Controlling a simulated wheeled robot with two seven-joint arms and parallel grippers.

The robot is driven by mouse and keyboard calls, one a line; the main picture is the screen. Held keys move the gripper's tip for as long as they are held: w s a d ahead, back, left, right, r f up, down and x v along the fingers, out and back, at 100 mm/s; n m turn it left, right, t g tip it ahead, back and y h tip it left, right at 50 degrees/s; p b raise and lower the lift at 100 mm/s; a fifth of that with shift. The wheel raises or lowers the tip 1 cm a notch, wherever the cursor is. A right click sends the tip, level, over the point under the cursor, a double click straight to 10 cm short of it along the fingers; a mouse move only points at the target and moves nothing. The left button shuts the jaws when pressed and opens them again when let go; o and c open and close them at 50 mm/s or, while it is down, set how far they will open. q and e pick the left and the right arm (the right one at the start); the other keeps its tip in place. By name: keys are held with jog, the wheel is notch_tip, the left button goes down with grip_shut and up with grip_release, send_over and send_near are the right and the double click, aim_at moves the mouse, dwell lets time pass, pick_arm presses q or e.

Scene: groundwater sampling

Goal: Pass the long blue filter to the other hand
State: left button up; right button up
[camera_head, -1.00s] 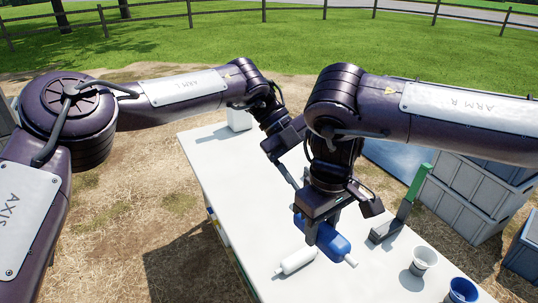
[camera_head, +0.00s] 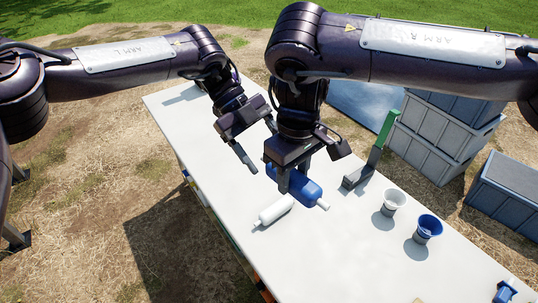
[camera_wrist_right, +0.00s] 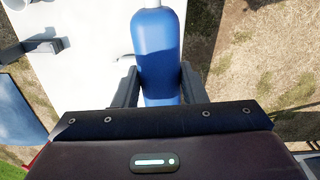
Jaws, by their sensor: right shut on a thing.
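The long blue filter (camera_head: 308,190) has a blue body with pale thin ends. It also fills the top middle of the right wrist view (camera_wrist_right: 157,45). My right gripper (camera_head: 288,180) is shut on it above the white table (camera_head: 200,130), with one finger on each side of the body. My left gripper (camera_head: 260,150) is beside it to the left, apart from the filter. Its near finger shows clearly and the other is partly hidden by the right gripper; the jaws look open and empty.
A white filter (camera_head: 273,211) lies on the table just left of the blue one. A dark stand with a green upright (camera_head: 385,130), a white cup (camera_head: 394,201) and a blue cup (camera_head: 428,228) stand to the right. Grey crates (camera_head: 440,135) stand beyond the table.

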aim_at(293, 174)
pick_arm(q)
jog(key=shift+x, duration=1.05)
jog(key=c, duration=0.9)
jog(key=shift+r, duration=0.1)
jog(key=c, duration=0.4)
pick_arm(e)
jog(key=o, duration=1.1)
jog(key=shift+r, duration=0.15)
notch_tip(293, 174, up, 12)
jog(key=shift+f, duration=0.15)
